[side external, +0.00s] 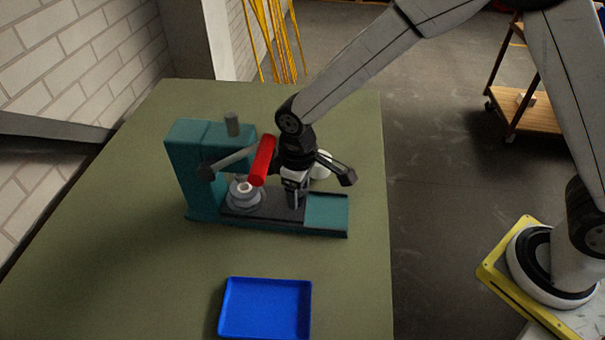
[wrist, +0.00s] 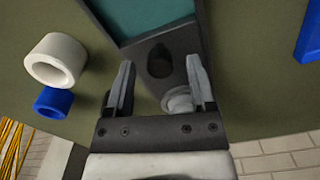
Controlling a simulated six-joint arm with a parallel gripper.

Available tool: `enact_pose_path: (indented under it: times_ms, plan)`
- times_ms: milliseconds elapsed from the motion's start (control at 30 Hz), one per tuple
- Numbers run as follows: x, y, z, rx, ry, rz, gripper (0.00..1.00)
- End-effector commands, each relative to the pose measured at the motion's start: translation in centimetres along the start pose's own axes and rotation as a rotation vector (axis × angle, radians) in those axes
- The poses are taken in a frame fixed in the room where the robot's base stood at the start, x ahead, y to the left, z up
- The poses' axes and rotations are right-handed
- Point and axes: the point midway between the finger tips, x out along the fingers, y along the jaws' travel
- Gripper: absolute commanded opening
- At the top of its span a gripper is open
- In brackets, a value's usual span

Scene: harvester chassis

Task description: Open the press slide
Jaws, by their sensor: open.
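The teal press (side external: 195,165) stands on the green table, with a lever ending in a red grip (side external: 262,160). Its dark slide (side external: 262,208) lies along the base, with bare teal base (side external: 327,213) to its right. A grey round part with a pale centre (side external: 245,192) sits at the slide's left end. My gripper (side external: 295,203) points down above the slide's right part. In the wrist view, its open jaws (wrist: 160,63) straddle the dark slide (wrist: 172,42), which has a dark oval opening. A pale round part shows near the right finger. Contact with the slide cannot be told.
A white ring (wrist: 54,60) and a blue ring (wrist: 53,103) lie beside the press; a white piece (side external: 322,168) shows behind my gripper. A blue tray (side external: 265,282) lies at the table's front. The table left of the tray is clear.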

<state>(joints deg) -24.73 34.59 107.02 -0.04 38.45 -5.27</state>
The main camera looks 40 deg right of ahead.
Motion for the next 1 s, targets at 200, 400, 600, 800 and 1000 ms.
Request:
enact_pose_path:
  times_ms: [200, 400, 600, 800, 1000]
  plan:
    - [0.90, 0.00, -0.01, 0.000, 0.001, 0.000, 0.71]
    - [0.91, 0.00, -0.02, 0.000, 0.001, 0.000, 0.71]
    - [0.89, 0.00, -0.02, 0.000, 0.002, 0.000, 0.20]
    - [0.88, 0.01, -0.02, 0.000, 0.002, 0.000, 0.00]
    - [0.86, 0.01, -0.03, 0.000, 0.002, 0.000, 0.00]
